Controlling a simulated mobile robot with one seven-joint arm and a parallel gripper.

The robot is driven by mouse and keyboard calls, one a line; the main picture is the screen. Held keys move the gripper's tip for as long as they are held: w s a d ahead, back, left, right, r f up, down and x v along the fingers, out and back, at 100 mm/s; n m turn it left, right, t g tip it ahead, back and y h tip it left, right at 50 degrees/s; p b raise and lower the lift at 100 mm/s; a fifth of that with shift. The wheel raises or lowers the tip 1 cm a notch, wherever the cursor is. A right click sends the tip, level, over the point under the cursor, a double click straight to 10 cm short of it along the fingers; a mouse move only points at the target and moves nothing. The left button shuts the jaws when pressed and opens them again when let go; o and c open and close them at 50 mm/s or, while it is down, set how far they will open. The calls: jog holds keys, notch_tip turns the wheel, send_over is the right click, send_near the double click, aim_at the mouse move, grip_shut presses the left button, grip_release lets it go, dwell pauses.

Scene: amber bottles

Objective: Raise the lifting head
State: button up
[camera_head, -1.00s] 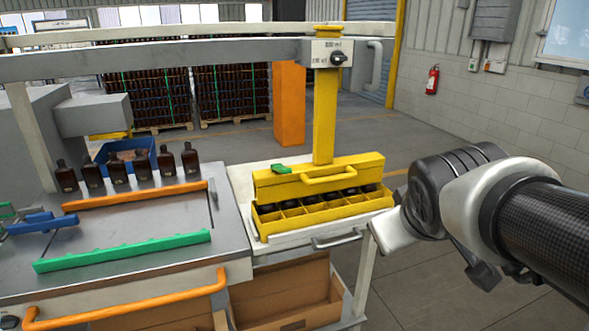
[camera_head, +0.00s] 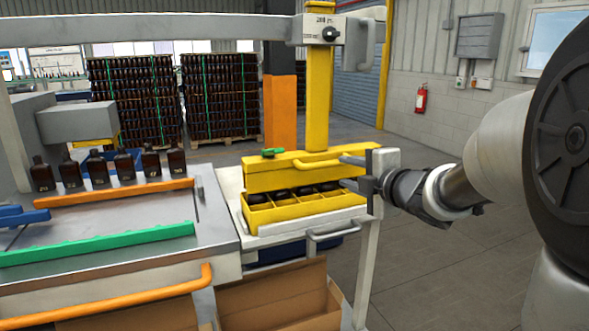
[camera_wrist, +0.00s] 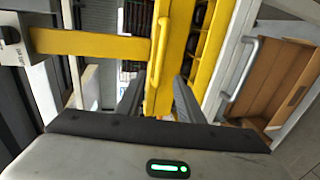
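The yellow lifting head (camera_head: 268,180) sits low on its yellow column (camera_head: 317,105), just above the divided yellow crate (camera_head: 290,212). Dark bottle tops show in the crate. The head's yellow handle (camera_head: 325,162) points toward me. My gripper (camera_head: 366,186) is at the right end of the head, close to the handle. In the wrist view my gripper (camera_wrist: 157,100) has its two dark fingers apart. The handle (camera_wrist: 160,48) shows beyond and between the fingertips there. I cannot tell whether they touch it.
Several amber bottles (camera_head: 123,165) stand on the left bench behind an orange rail (camera_head: 110,190) and a green rail (camera_head: 100,243). A metal handle (camera_head: 338,240) juts from the crate's table. Cardboard boxes (camera_head: 270,300) sit below. The floor at right is clear.

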aim_at(325, 166)
jog(key=x, duration=1.3)
jog(key=shift+b, duration=0.4)
grip_shut()
